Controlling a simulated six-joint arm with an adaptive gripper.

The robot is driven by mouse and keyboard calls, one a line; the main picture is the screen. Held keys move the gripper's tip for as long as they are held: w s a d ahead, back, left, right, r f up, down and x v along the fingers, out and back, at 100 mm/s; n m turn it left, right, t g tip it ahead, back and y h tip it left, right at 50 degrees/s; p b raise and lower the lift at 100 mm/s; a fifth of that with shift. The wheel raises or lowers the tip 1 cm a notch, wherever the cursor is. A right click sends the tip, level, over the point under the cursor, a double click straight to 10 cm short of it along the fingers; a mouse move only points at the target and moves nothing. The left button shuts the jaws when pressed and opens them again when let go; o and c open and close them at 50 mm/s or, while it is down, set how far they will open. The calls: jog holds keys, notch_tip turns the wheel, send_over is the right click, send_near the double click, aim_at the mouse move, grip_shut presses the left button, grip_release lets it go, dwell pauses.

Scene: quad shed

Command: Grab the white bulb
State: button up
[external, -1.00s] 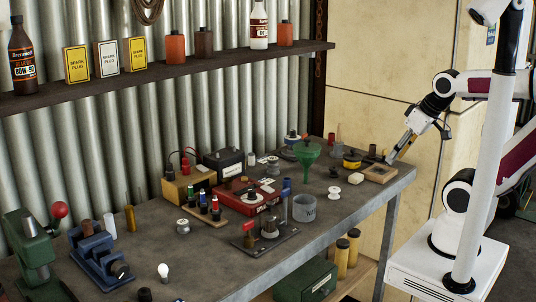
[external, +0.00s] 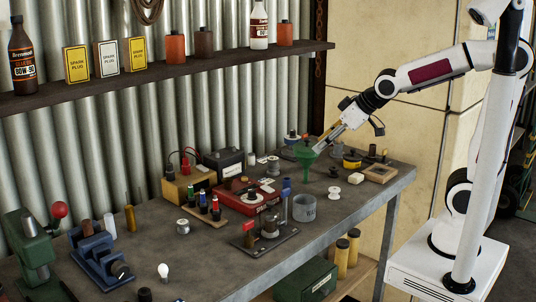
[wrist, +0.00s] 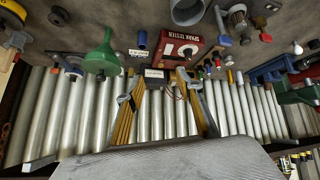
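The white bulb (external: 163,270) stands on the near left part of the grey bench, apart from other things. It also shows in the wrist view (wrist: 297,47), small, at the right edge. My gripper (external: 318,151) is in the air over the back right of the bench, by the green funnel, far from the bulb. In the wrist view its two fingers (wrist: 158,78) are spread apart with nothing between them.
The green funnel (external: 307,152) stands tall close to my gripper. The red spark tester box (external: 240,200), a grey cup (external: 304,208) and a blue vise (external: 97,258) lie between or around. A dark shelf (external: 180,72) with bottles runs along the corrugated wall. Bare bench surrounds the bulb.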

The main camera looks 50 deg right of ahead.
jog(key=w+a+f+n+y, duration=0.1)
jog(key=w+a+n, duration=0.1)
jog(key=w+a, duration=0.35)
jog(key=w+a+f+n+y, duration=0.1)
jog(key=w+a, duration=0.1)
jog(key=a, duration=0.6)
jog(key=n+g+y, duration=0.2)
jog(key=n+y, duration=0.6)
send_near(164, 273)
jog(key=shift+w+a+r, duration=0.1)
jog(key=shift+w+a, duration=0.05)
jog(key=shift+w, duration=0.4)
jog(key=shift+x, duration=1.25)
jog(key=shift+w, duration=0.15)
jog(key=shift+x, duration=2.55)
